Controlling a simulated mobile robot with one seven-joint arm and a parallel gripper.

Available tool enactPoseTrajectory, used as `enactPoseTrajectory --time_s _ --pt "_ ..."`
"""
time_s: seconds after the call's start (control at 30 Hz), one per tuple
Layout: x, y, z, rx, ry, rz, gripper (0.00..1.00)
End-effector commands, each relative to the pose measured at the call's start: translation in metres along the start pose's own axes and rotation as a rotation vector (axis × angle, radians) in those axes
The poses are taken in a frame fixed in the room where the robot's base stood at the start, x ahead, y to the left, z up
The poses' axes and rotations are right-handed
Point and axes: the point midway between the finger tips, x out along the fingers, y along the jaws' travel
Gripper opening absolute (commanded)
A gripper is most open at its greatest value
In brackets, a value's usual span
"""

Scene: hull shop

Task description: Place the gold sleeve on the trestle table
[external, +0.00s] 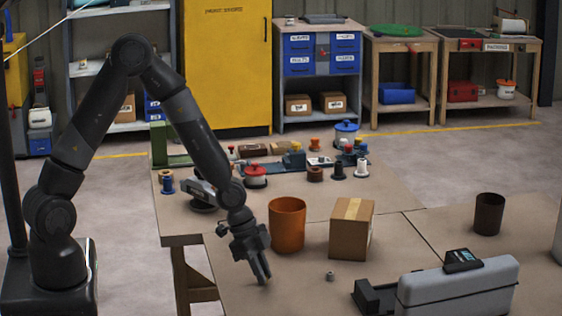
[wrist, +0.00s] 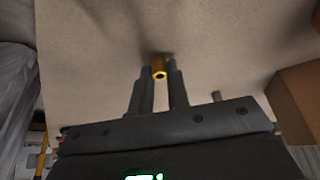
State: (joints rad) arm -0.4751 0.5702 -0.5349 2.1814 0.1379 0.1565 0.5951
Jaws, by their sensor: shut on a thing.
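The gold sleeve (wrist: 159,67) is a small, short tube with a dark bore, held between my fingertips in the wrist view. In the external view only a small bit of gold (external: 266,281) shows at the tips. My gripper (external: 262,274) is shut on the sleeve and points down, low over the brown table top (external: 232,287); whether the sleeve touches the surface I cannot tell. This wooden-legged table fills most of the wrist view (wrist: 90,50) as a bare top.
An orange cup (external: 287,225) and a cardboard box (external: 351,229) stand right of my gripper. A small grey part (external: 330,276) lies nearby. A grey case (external: 458,290) is at front right, a dark cup (external: 489,214) behind it. Spools and tools crowd the back.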

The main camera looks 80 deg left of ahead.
Motion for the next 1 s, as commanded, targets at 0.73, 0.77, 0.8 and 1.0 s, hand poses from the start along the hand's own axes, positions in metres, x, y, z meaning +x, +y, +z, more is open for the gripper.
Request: enactPoseTrajectory --time_s 0.73,0.77,0.8,1.0 --pt "-0.004 -0.001 0.000 -0.002 0.000 -0.001 0.37" --pt "-0.007 -0.001 0.000 -0.002 0.000 -0.001 0.37" --pt "-0.011 -0.001 0.000 -0.002 0.001 -0.001 0.37" --pt "-0.041 -0.002 0.000 -0.004 0.002 -0.004 0.37"
